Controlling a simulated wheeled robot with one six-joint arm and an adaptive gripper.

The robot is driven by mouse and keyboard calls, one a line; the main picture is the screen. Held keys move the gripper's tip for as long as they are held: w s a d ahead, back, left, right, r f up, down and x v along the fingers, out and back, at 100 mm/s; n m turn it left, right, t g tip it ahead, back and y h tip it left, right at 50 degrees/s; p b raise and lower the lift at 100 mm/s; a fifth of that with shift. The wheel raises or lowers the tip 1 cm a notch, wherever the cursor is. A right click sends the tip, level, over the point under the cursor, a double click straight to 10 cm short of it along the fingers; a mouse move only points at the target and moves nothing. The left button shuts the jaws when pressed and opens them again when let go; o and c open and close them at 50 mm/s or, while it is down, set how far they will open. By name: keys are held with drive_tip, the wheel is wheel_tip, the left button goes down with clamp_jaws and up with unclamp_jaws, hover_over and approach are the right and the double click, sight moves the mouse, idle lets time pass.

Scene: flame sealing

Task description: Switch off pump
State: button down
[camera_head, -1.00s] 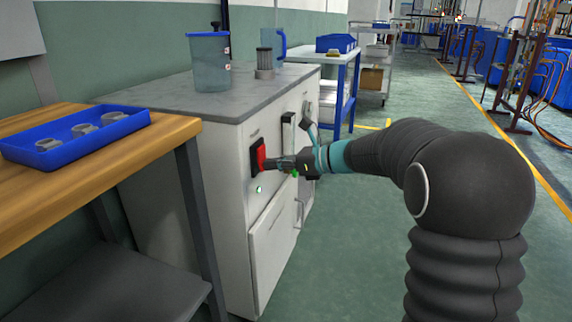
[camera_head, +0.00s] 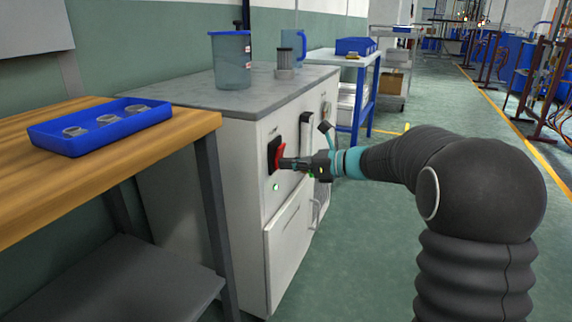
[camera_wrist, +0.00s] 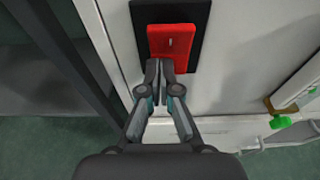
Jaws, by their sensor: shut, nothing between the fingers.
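The pump cabinet (camera_head: 245,160) is a white box with a grey top. On its front is a red rocker switch (camera_head: 279,153) in a black frame (camera_head: 271,157); the switch also shows in the wrist view (camera_wrist: 172,44). My gripper (camera_head: 284,163) is shut and empty, with its fingertips at the switch. In the wrist view my fingertips (camera_wrist: 160,68) overlap the lower edge of the red rocker; I cannot tell if they press on it. A small green light (camera_head: 276,187) glows below the switch.
A wooden bench (camera_head: 100,170) with a blue tray (camera_head: 100,127) of small round parts stands at left. A blue-lidded jug (camera_head: 232,62) stands on the cabinet. A lever handle (camera_head: 327,130) sticks out beside my gripper. The green floor at right is clear.

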drive_tip(key=f+p+v, duration=0.1)
drive_tip(key=f+v, duration=0.1)
drive_tip(key=v, duration=1.1)
drive_tip(key=shift+s+d+f, duration=0.15)
drive_tip(key=shift+d+f, duration=0.2)
drive_tip(key=shift+d, duration=0.2)
drive_tip(key=s+d+f+n+g+h+p, duration=0.15)
drive_tip(key=s+f+n+g+h, duration=0.25)
drive_tip(key=s+f+n+h, duration=0.55)
drive_tip(key=s+r+n+t+h+p, duration=0.1)
drive_tip(key=s+n, duration=0.3)
drive_tip(key=s, duration=0.4)
drive_tip(key=s+d+r+n+t+h+p, duration=0.1)
drive_tip(key=s+r+n+h, duration=0.1)
drive_tip(key=s+r+n, duration=0.2)
drive_tip(key=s+d+r+n+t+h+p, duration=0.1)
drive_tip(key=s+n, duration=0.4)
drive_tip(key=s, duration=0.6)
drive_tip(key=shift+s+r+t+h+p, duration=0.35)
drive_tip(key=shift+r+h+p, duration=0.1)
drive_tip(key=shift+r, duration=0.8)
